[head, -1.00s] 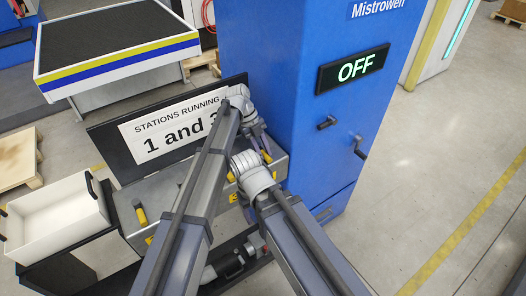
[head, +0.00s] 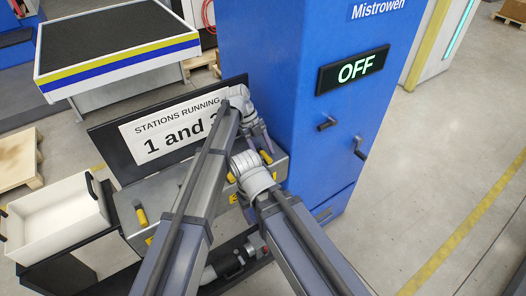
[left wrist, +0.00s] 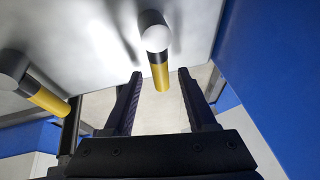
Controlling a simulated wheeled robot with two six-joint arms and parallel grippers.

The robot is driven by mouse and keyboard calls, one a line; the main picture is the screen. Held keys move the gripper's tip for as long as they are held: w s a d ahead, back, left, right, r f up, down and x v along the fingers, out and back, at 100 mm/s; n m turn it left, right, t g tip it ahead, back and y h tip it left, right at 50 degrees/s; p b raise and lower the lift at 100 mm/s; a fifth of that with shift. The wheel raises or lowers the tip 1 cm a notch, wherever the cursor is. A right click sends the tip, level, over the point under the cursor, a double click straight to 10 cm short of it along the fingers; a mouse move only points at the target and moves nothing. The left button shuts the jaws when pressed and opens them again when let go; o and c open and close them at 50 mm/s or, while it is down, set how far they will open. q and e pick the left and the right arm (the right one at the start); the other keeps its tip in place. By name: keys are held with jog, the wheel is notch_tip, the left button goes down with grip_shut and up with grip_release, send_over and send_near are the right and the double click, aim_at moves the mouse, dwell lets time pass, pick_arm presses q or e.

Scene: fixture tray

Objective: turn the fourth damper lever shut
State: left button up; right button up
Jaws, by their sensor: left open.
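The damper levers have yellow handles on a grey panel box (head: 160,193). The rightmost lever (head: 266,157), beside the blue cabinet, appears to be the fourth. In the left wrist view this lever (left wrist: 159,72) has a grey round hub and a yellow grip with a black band. My left gripper (left wrist: 160,73) is open, with one finger on each side of the grip and visible gaps. In the head view my left gripper (head: 264,145) is small, at the right end of the box. A neighbouring lever (left wrist: 45,98) is left of the fingers. My right gripper is hidden.
A sign (head: 172,128) reading "Stations running 1 and", its end covered by my arm, stands behind the box. The blue cabinet (head: 275,60) has a display (head: 353,69) reading OFF. A white bin (head: 55,222) is at left. Another yellow lever (head: 141,215) is at the box's left end.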

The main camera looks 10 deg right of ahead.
aim_at(262, 155)
pick_arm(q)
notch_tip(262, 155, up, 10)
jog(key=p, duration=0.9)
jog(key=shift+f, duration=0.15)
jog(key=shift+a, duration=0.1)
jog(key=s+a+f+n+t+y, duration=0.1)
jog(key=s+a+n, duration=0.5)
jog(key=a+n, duration=0.35)
jog(key=s+a+n+t+y, duration=0.2)
jog(key=s+a+n, duration=0.3)
jog(key=a+n, duration=0.5)
jog(key=s+a+f+n+t+y, duration=0.1)
jog(key=s+a+n, duration=0.6)
jog(key=n, duration=0.5)
jog(key=s+d+f+m+g+y+b, duration=0.1)
jog(key=s+d+f+m+b, duration=0.2)
jog(key=d+f+b, duration=0.6)
jog(key=shift+s+d+f+b, duration=0.2)
jog(key=shift+s+f+b, duration=0.3)
jog(key=shift+s, duration=0.55)
